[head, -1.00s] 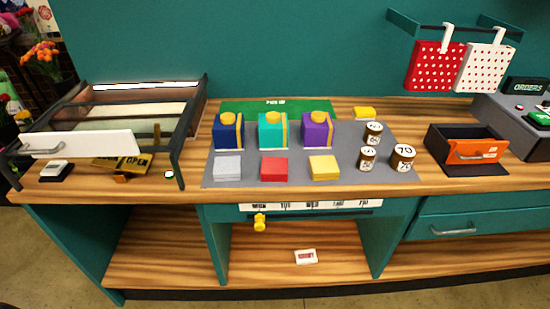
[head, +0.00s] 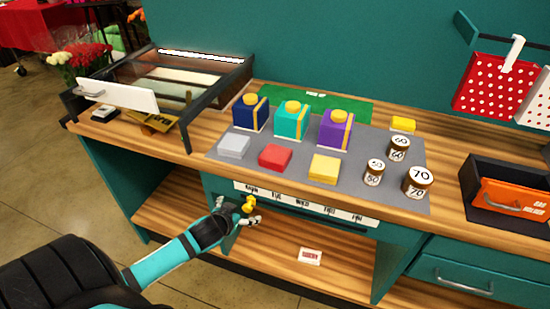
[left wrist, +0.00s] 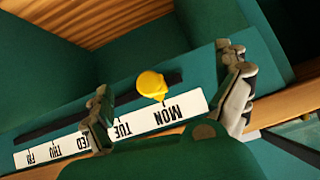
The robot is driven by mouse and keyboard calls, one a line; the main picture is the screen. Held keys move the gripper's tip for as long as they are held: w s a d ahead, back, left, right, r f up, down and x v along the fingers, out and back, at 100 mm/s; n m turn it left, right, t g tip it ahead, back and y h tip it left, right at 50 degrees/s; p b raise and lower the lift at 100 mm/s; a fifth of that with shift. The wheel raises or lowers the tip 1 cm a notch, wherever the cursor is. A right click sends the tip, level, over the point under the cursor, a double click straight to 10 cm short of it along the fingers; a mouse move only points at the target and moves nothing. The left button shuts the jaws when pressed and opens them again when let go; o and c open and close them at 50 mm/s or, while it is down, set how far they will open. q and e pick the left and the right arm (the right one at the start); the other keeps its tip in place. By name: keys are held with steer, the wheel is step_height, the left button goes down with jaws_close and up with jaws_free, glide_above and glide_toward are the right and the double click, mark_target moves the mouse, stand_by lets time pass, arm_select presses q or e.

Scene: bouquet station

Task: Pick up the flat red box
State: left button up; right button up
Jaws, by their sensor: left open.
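The flat red box (head: 275,157) lies on the grey mat (head: 395,190), between the flat light-grey box (head: 234,146) and the flat yellow box (head: 325,168). My left gripper (head: 246,214) is below the counter's front edge, by the yellow knob (head: 249,204) and the weekday strip, lower than the red box. In the left wrist view the left gripper (left wrist: 170,106) is open, with the yellow knob (left wrist: 151,85) seen between its fingers; I cannot tell if they touch it. The red box is not in the left wrist view. My right gripper is not in view.
Navy (head: 250,114), teal (head: 291,121) and purple (head: 335,131) boxes stand behind the flat boxes. Several numbered jars (head: 418,181) stand to the right. The weekday strip (head: 305,205) runs under the counter edge. A small white card (head: 310,257) lies on the lower shelf.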

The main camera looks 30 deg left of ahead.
arm_select(q)
steer(key=w+d+r+t, duration=0.2)
steer(key=d+r, duration=0.1)
steer(key=r, duration=1)
steer(key=t, duration=0.1)
glide_toward(276, 153)
steer(key=shift+t+h, duration=0.3)
steer(key=p+x, duration=0.2)
steer(key=x, duration=0.2)
steer(key=shift+w+r, duration=0.15)
steer(key=shift+w, duration=0.1)
steer(key=x, duration=0.2)
steer(key=p+x, duration=0.1)
steer(key=x, duration=0.2)
steer(key=shift+w+a+f, duration=0.15)
steer(key=shift+a+f, duration=0.1)
steer(key=shift+f, duration=0.15)
steer(key=shift+w+f, duration=0.2)
steer(key=shift+w, duration=0.05)
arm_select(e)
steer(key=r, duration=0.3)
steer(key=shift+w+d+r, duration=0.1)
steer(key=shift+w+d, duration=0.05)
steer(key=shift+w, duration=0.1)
arm_select(q)
steer(key=c, duration=1.2)
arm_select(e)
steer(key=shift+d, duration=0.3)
